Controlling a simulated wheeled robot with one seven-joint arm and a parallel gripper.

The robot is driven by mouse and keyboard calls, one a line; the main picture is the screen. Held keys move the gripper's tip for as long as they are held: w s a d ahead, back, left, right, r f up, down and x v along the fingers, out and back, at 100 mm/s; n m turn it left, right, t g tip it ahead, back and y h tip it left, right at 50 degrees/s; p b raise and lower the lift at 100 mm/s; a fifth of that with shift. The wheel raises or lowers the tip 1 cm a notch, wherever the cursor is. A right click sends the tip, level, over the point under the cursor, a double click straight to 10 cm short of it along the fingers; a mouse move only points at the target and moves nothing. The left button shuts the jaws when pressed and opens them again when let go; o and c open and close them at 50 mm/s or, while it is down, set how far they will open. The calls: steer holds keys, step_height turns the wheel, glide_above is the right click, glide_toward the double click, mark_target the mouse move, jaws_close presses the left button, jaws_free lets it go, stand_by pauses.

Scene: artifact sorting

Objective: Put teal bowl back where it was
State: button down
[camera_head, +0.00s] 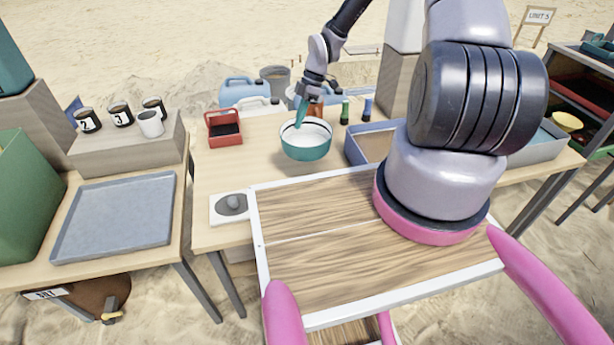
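The teal bowl (306,153), pale inside, is upright over the middle of the long table, left of a shallow blue-grey tray. My gripper (300,118) points down at the bowl's far rim. A teal finger overlaps the rim and the inside of the bowl. The view is too small to tell whether the fingers are closed on the rim. I cannot tell whether the bowl rests on the table or hangs just above it.
A red caddy (223,129) stands left of the bowl, and a white plate with a grey piece (232,206) sits front left. The blue-grey tray (357,152) is close right. Small bottles and blue jugs (242,91) stand behind. An empty tray (115,216) lies on the left table.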

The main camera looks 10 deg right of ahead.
mark_target(306, 118)
steer(key=shift+s+a+f+n+g, duration=0.35)
steer(key=shift+a+f+n, duration=0.25)
steer(key=shift+f+n, duration=0.3)
steer(key=shift+n, duration=0.3)
step_height(306, 118, down, 10)
steer(key=shift+s+a+f, duration=0.1)
steer(key=shift+s, duration=0.05)
steer(key=c, duration=1.1)
jaws_free()
steer(key=v, duration=1.2)
steer(key=shift+a+r, duration=0.2)
steer(key=shift+r, duration=0.05)
